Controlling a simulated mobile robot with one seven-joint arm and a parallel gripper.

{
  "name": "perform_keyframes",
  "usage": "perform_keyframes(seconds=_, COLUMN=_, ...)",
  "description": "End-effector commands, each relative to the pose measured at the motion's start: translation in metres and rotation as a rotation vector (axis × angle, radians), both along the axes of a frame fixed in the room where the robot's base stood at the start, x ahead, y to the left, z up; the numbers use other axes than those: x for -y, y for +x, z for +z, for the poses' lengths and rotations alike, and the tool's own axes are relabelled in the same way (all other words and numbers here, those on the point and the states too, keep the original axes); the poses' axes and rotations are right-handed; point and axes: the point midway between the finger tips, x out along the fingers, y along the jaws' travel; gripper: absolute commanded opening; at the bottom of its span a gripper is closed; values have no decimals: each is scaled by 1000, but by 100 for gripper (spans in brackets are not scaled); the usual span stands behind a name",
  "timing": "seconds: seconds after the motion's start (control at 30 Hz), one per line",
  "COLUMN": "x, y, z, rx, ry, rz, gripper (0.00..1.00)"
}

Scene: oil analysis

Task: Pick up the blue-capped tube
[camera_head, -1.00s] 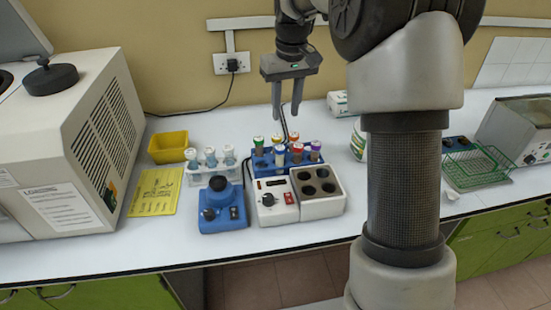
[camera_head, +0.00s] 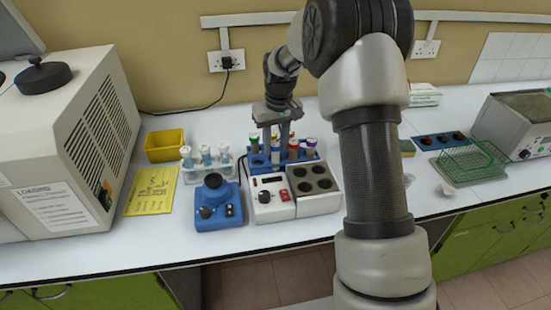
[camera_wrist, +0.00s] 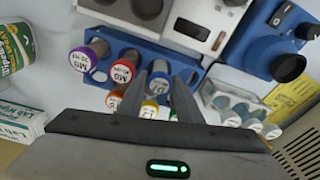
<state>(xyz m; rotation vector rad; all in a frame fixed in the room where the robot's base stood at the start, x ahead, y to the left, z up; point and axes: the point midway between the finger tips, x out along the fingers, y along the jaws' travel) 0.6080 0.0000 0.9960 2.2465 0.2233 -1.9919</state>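The blue-capped tube (camera_wrist: 159,85) stands upright in a blue rack (camera_wrist: 205,75), its cap showing between my two fingers in the wrist view. My gripper (camera_wrist: 168,76) is open, pointing down with one finger on each side of this tube. The fingers appear apart from the cap, but contact is hard to judge. In the head view my gripper (camera_head: 276,153) is low over the rack (camera_head: 257,164), and its fingers partly hide the tubes there.
Close neighbours in the rack include purple-capped (camera_wrist: 82,60), red-capped (camera_wrist: 122,72) and yellow-capped (camera_wrist: 150,108) tubes. A white rack of pale tubes (camera_head: 206,155) stands left. A blue mixer (camera_head: 217,205) and a white heater block (camera_head: 315,186) stand in front.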

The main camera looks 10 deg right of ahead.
Motion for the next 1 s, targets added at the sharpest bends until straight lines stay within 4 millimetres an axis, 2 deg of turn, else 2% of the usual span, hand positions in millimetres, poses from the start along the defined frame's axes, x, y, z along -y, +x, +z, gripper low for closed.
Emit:
perform_keyframes(seconds=0.13, x=0, y=1, z=-16, rx=-1, ry=-1, rz=-1, gripper=32)
perform_keyframes(seconds=0.37, x=0, y=2, z=-18, rx=0, ry=-1, rz=-1, gripper=32)
perform_keyframes(seconds=0.4, x=0, y=2, z=-18, rx=0, ry=-1, rz=-1, gripper=30)
perform_keyframes(seconds=0.57, x=0, y=2, z=-18, rx=0, ry=-1, rz=-1, gripper=4)
perform_keyframes(seconds=0.83, x=1, y=2, z=-15, rx=1, ry=-1, rz=-1, gripper=4)
perform_keyframes(seconds=1.0, x=0, y=3, z=8, rx=4, ry=0, rz=-1, gripper=4)
